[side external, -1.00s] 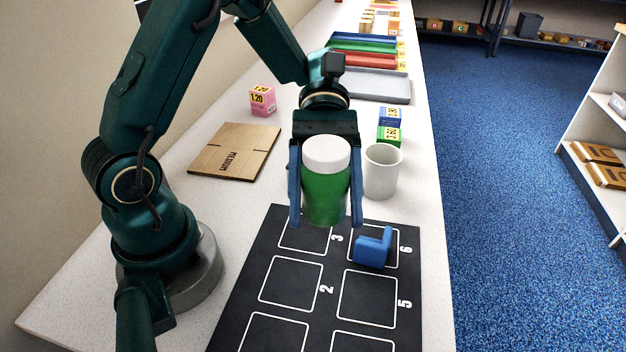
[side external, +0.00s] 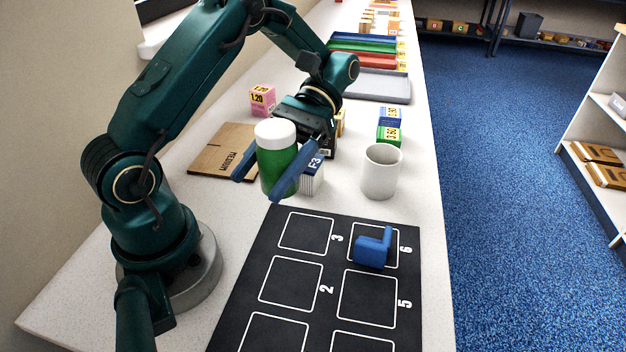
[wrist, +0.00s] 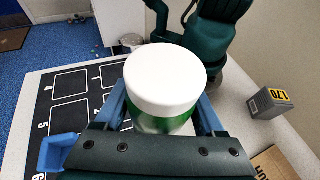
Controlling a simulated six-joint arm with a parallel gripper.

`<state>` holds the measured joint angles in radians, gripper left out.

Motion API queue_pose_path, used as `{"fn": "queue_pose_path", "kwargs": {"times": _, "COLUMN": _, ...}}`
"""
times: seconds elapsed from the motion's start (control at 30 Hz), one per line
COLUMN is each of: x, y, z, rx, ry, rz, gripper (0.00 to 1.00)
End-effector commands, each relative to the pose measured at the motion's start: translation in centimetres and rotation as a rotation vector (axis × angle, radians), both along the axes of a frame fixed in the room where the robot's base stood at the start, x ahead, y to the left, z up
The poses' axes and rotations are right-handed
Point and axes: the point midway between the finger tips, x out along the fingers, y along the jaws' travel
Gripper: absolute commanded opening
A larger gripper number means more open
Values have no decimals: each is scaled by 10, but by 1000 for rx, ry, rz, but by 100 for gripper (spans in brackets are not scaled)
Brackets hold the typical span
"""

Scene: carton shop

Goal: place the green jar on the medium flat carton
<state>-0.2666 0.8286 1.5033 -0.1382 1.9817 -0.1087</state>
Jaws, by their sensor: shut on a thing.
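The green jar (side external: 277,172) with a white lid is held upright between the blue fingers of my gripper (side external: 275,172), above the table. In the wrist view its white lid (wrist: 165,78) fills the middle, and the gripper is shut on its body. The medium flat carton (side external: 222,152), brown and marked with dark lettering, lies flat on the table behind and left of the jar. The jar and gripper hide part of its right side. A corner of brown cardboard (wrist: 272,165) shows at the lower right of the wrist view.
A black mat (side external: 335,235) with numbered squares lies in front, a blue bracket (side external: 373,248) on square 6. A white cup (side external: 381,172) stands right of the gripper. A pink box (side external: 262,99) stands beyond the carton.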

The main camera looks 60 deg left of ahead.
Motion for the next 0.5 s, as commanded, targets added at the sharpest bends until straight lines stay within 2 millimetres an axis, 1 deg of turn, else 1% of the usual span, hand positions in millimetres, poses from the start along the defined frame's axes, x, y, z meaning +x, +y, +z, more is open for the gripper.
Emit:
{"fn": "queue_pose_path", "kwargs": {"times": 0.03, "x": -1, "y": 16, "z": -6, "rx": 2, "ry": 2, "rz": -87, "gripper": 4}}
{"fn": "queue_pose_path", "kwargs": {"times": 0.1, "x": -6, "y": 39, "z": -13, "rx": 3, "ry": -4, "rz": -212, "gripper": 4}}
{"fn": "queue_pose_path", "kwargs": {"times": 0.23, "x": -8, "y": 83, "z": -19, "rx": 7, "ry": -11, "rz": -442, "gripper": 4}}
{"fn": "queue_pose_path", "kwargs": {"times": 0.37, "x": -1, "y": 128, "z": -14, "rx": 6, "ry": -5, "rz": -658, "gripper": 4}}
{"fn": "queue_pose_path", "kwargs": {"times": 0.4, "x": 1, "y": 142, "z": -12, "rx": 6, "ry": -3, "rz": -725, "gripper": 4}}
{"fn": "queue_pose_path", "kwargs": {"times": 0.47, "x": 3, "y": 165, "z": -6, "rx": 6, "ry": -1, "rz": -831, "gripper": 4}}
{"fn": "queue_pose_path", "kwargs": {"times": 0.5, "x": 5, "y": 180, "z": -2, "rx": 6, "ry": -3, "rz": -901, "gripper": 4}}
